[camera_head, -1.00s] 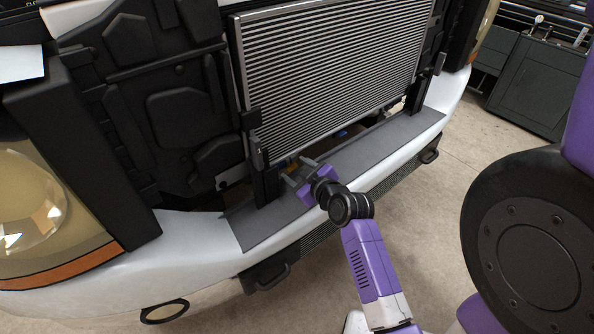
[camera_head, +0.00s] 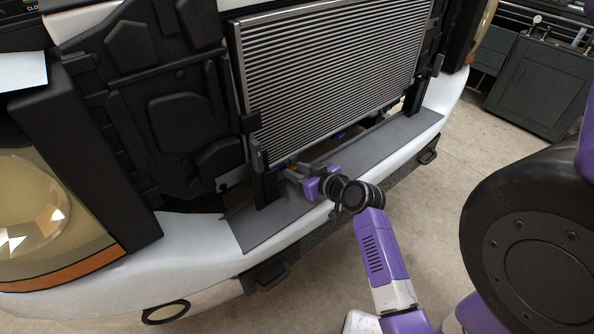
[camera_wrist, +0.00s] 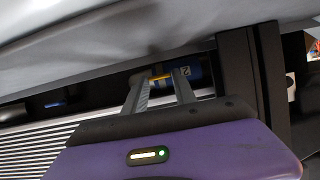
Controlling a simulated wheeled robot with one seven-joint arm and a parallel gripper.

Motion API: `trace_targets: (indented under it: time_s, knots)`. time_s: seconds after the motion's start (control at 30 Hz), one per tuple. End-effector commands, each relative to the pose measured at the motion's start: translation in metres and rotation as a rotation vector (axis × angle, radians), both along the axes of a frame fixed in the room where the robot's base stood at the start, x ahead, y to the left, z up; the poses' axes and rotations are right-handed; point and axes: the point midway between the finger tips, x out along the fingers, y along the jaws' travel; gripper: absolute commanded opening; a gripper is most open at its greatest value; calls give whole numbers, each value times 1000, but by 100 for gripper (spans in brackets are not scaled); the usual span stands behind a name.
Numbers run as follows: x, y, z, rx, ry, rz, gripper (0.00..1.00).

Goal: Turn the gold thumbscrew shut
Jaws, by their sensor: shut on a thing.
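The gold thumbscrew (camera_wrist: 160,77) shows as a small gold strip between my fingertips in the wrist view, in front of a blue part (camera_wrist: 193,71) with a white mark. My gripper (camera_wrist: 160,83) is shut on it, one grey finger at each side. In the head view my gripper (camera_head: 291,172) reaches over the bumper's dark top strip into the gap below the radiator. The thumbscrew cannot be made out there, and its turned angle cannot be told.
The finned radiator (camera_head: 330,75) stands just behind my gripper, with a black upright bracket (camera_head: 262,178) close on the left. The white bumper (camera_head: 185,240) with its dark top strip (camera_head: 375,147) runs below my wrist. Open floor (camera_head: 440,240) lies in front.

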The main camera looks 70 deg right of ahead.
Motion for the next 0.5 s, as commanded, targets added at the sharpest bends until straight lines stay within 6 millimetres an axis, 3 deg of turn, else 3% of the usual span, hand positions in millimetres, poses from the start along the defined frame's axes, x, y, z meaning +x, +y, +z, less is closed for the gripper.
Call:
trace_targets:
  time_s: [0.27,0.3,0.37,0.5]
  knots:
    - [-1,0,-1,6,-2,-1,0]
    - [-1,0,-1,5,-2,-1,40]
    - [-1,0,-1,5,-2,-1,52]
    - [0,0,0,4,-1,-1,55]
